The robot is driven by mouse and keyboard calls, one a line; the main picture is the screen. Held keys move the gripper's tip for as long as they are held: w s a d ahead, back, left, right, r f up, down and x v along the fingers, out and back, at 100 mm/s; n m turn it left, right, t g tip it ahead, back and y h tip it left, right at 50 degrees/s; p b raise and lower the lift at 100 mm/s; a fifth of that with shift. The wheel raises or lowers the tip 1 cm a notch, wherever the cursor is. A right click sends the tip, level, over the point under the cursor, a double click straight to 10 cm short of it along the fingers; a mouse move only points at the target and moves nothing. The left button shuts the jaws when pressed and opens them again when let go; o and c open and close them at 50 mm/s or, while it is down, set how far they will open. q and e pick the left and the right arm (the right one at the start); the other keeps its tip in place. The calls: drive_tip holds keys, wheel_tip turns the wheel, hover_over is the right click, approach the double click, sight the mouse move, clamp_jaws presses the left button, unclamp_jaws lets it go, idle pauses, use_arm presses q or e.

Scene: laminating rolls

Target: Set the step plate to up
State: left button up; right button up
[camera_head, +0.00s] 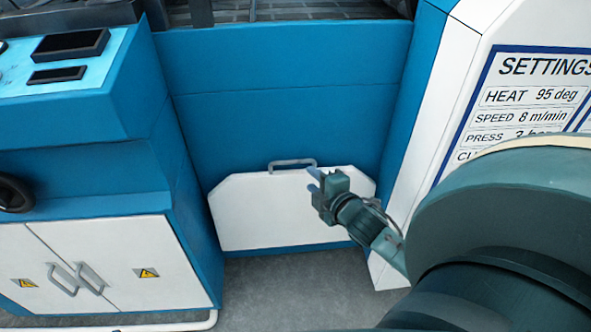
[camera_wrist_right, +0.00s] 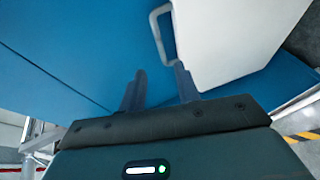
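The step plate (camera_head: 265,210) is a white panel with cut upper corners, low in the middle of the head view. It appears to stand upright, flat against the blue machine front. Its grey bar handle (camera_head: 292,163) is at its top edge. My right gripper (camera_head: 316,180) is in front of the plate, just below and right of the handle. In the right wrist view its two dark fingers (camera_wrist_right: 160,88) are apart and empty. The handle (camera_wrist_right: 158,35) and plate (camera_wrist_right: 225,40) lie beyond the fingertips there. My left gripper is not in view.
A blue cabinet with white doors (camera_head: 100,260) stands at the left, with a black knob (camera_head: 14,193). A white side panel with a settings sign (camera_head: 535,95) stands at the right. Grey floor (camera_head: 290,290) is clear in front of the plate.

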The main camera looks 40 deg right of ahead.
sight(292, 163)
use_arm(q)
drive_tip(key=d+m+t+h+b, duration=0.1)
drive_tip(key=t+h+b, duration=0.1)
drive_tip(key=b, duration=0.1)
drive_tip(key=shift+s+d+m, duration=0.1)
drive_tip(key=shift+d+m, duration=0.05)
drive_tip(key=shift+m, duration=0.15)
use_arm(e)
drive_tip(key=x, duration=1)
drive_tip(key=shift+w+f, duration=0.1)
drive_tip(key=shift+f, duration=0.05)
clamp_jaws()
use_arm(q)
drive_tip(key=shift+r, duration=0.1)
